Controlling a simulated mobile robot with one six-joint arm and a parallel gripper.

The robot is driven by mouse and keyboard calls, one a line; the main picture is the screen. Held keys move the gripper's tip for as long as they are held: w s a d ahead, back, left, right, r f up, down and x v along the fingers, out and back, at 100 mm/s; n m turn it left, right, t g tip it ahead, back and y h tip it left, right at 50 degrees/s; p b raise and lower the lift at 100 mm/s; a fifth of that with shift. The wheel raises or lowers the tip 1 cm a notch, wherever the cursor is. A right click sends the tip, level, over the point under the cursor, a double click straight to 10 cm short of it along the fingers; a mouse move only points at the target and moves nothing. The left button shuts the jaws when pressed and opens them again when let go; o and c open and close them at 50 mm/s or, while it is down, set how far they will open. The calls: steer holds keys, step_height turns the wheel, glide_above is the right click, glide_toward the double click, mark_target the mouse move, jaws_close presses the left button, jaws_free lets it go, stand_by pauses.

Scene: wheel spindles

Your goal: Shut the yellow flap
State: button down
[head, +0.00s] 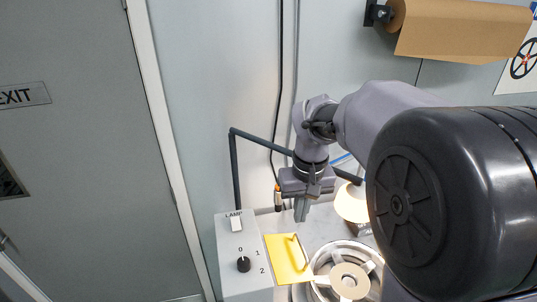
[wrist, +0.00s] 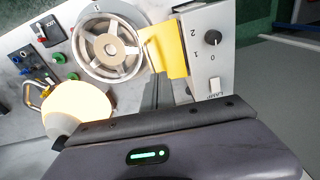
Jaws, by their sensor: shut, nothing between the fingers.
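The yellow flap (head: 283,262) is a flat panel with a slim yellow handle-like bar near its right side. It sits between the grey control box and the spoked wheel. It also shows in the wrist view (wrist: 171,55), beside the box. I cannot tell its exact angle or how far open it stands. My gripper (head: 301,214) points down, shut and empty, above and behind the flap, apart from it. In the wrist view my gripper's dark body fills the bottom, and the fingertips are not clear.
The control box (head: 228,262) has a lamp switch and a black knob (head: 244,264). The spoked wheel (head: 349,282) is close to the flap's right. A lit lamp (head: 351,203) stands behind. Several coloured buttons and small parts lie beyond the wheel in the wrist view.

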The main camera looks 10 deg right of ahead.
mark_target(301, 245)
steer(key=shift+n+g, duration=0.3)
steer(key=shift+g, duration=0.3)
steer(key=w+d+f, duration=0.1)
steer(key=f, duration=0.8)
steer(key=w+d+f, duration=0.1)
steer(key=f, duration=0.3)
steer(key=shift+w+d+f+p, duration=0.3)
steer(key=shift+w+f+p, duration=0.05)
steer(key=shift+f+p, duration=0.05)
steer(key=shift+f, duration=0.15)
